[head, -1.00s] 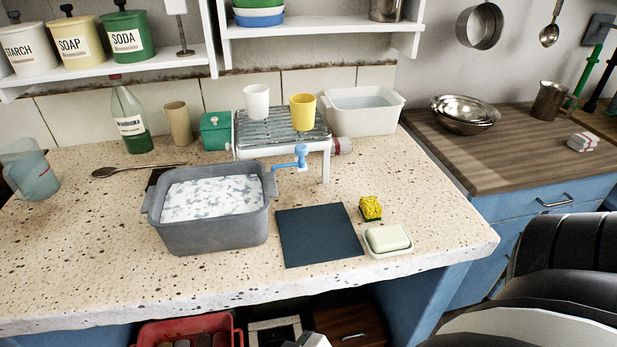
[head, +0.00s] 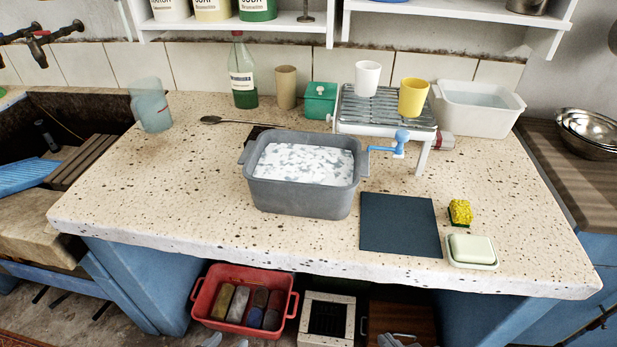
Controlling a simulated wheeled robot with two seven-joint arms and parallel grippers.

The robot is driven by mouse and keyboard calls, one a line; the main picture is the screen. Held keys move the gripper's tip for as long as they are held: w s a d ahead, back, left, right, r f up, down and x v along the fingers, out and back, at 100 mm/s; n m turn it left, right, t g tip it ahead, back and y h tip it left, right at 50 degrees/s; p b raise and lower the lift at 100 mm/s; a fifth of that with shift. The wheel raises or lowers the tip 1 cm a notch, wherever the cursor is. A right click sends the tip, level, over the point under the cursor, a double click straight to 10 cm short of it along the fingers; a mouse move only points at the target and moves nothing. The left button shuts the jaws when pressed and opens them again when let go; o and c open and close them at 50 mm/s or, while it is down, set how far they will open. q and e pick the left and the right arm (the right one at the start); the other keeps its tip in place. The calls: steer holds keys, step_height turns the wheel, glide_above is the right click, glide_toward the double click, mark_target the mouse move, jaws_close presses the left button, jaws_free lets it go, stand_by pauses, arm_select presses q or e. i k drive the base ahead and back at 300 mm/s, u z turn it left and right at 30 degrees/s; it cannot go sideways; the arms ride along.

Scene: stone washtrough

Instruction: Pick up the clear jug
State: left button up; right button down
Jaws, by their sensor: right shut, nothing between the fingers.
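The clear jug (head: 151,106) is a pale blue, see-through vessel. It stands at the back left of the speckled stone counter (head: 150,190), near the trough's edge, and looks slightly tilted in the picture. Only the tip of my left gripper (head: 222,341) shows at the bottom edge, below the counter's front and well away from the jug; its opening cannot be made out. My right gripper (head: 399,341) also just shows at the bottom edge, further right, shut and empty, far from the jug.
A grey tub (head: 303,196) of suds stands mid-counter. The stone trough (head: 45,215) lies left. A red crate (head: 243,275) sits below. The counter's front left is clear.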

mark_target(149, 109)
steer(key=u, duration=2.45)
steer(key=i, duration=1.5)
steer(key=z, duration=2.1)
